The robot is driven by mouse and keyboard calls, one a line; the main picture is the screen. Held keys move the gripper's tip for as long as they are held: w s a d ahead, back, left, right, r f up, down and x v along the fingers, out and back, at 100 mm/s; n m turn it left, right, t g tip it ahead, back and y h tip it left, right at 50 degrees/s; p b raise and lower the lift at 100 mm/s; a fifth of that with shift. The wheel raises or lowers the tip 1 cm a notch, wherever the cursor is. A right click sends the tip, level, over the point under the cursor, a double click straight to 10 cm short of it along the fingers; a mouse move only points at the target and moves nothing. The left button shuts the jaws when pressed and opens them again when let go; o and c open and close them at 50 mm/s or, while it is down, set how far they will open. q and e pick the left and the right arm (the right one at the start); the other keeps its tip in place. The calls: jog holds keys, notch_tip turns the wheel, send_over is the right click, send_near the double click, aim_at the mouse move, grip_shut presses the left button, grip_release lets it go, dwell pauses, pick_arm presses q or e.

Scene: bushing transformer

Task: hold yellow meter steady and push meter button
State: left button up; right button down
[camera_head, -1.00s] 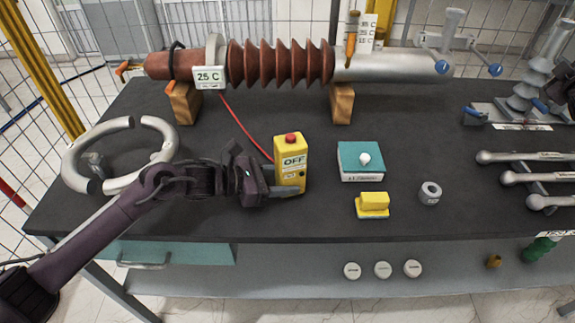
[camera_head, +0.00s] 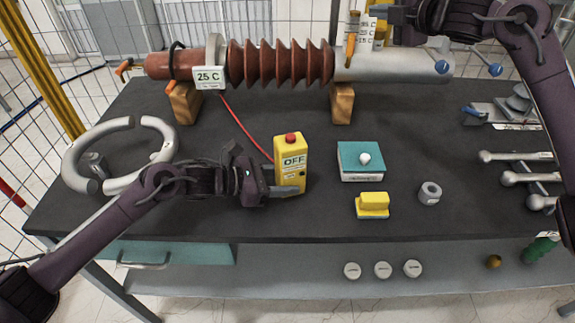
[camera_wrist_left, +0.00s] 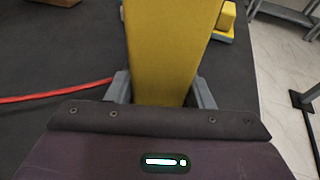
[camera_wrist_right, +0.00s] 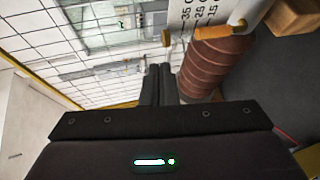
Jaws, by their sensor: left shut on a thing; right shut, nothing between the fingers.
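The yellow meter (camera_head: 291,172) stands upright on the dark table, with an "OFF" label on its front and a red button (camera_head: 291,139) on top. My left gripper (camera_head: 282,190) is shut on the meter's lower part; in the left wrist view its fingers lie on both sides of the yellow body (camera_wrist_left: 168,45). My right gripper (camera_wrist_right: 160,85) is shut and empty. In the head view it is up at the top right, near the upper end of the bushing, well above and away from the meter.
The ribbed brown bushing (camera_head: 280,63) lies on wooden blocks (camera_head: 342,104) behind the meter, and a red cable (camera_head: 240,125) runs to the meter. A teal-topped box (camera_head: 360,160), a yellow block (camera_head: 373,204) and a grey ring (camera_head: 430,193) sit to its right. A split ring (camera_head: 75,155) lies left.

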jog(key=s+a+n+g, duration=0.25)
jog(key=s+a, duration=0.25)
jog(key=a, duration=0.3)
jog(key=n+g+h, duration=0.2)
jog(key=n+g, duration=0.2)
jog(key=n, duration=0.4)
send_over(294, 144)
notch_tip(294, 144, down, 7)
jog(key=shift+t, duration=0.25)
jog(key=shift+f, duration=4.25)
